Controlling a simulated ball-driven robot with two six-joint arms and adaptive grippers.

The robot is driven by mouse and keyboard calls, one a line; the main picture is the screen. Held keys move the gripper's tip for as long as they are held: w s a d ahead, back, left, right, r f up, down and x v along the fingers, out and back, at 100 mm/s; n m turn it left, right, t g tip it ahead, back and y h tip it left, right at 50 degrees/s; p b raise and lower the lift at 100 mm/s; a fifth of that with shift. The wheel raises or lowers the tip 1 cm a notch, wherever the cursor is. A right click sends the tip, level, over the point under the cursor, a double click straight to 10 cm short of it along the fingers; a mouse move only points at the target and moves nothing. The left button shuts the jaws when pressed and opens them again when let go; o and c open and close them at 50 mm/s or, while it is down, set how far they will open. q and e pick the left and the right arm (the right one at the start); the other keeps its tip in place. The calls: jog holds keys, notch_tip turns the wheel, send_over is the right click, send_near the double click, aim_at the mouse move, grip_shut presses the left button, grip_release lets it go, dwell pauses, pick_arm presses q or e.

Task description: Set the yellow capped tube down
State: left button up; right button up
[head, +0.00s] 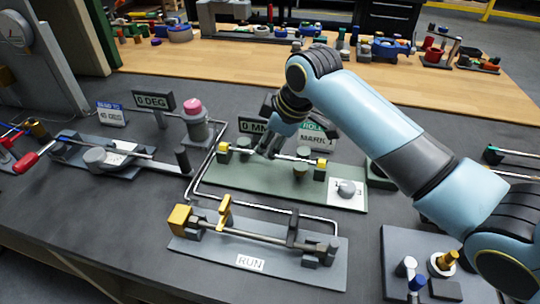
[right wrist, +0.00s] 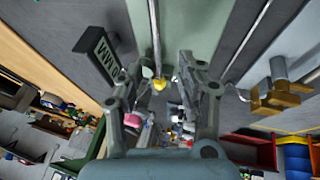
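The yellow capped tube (head: 285,157), a thin light rod with a yellow cap at each end, lies along the green plate (head: 215,178) in the head view. My right gripper (head: 268,150) reaches down over the tube's middle. In the right wrist view, the right gripper's two fingers (right wrist: 157,80) stand apart, with a visible gap between them. A grey rod and small yellow parts (right wrist: 158,84) show in that gap. Whether the fingers touch the tube cannot be told. My left gripper is not in view.
A grey plate marked RUN (head: 250,262) with a yellow-handled valve rod lies in front. A red-handled lever fixture (head: 115,155) and a pink-topped post (head: 194,115) stand to the left. A bent pipe runs around the plate's left side.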

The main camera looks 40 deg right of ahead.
jog(key=x, duration=0.4)
jog(key=shift+w+d+f+p, duration=0.1)
jog(key=shift+d+f+p, duration=0.05)
jog(key=shift+d+p, duration=0.15)
jog(key=shift+w+f, duration=0.15)
jog(key=shift+f, duration=0.3)
jog(key=shift+c, duration=1.1)
jog(key=c, duration=0.4)
grip_shut()
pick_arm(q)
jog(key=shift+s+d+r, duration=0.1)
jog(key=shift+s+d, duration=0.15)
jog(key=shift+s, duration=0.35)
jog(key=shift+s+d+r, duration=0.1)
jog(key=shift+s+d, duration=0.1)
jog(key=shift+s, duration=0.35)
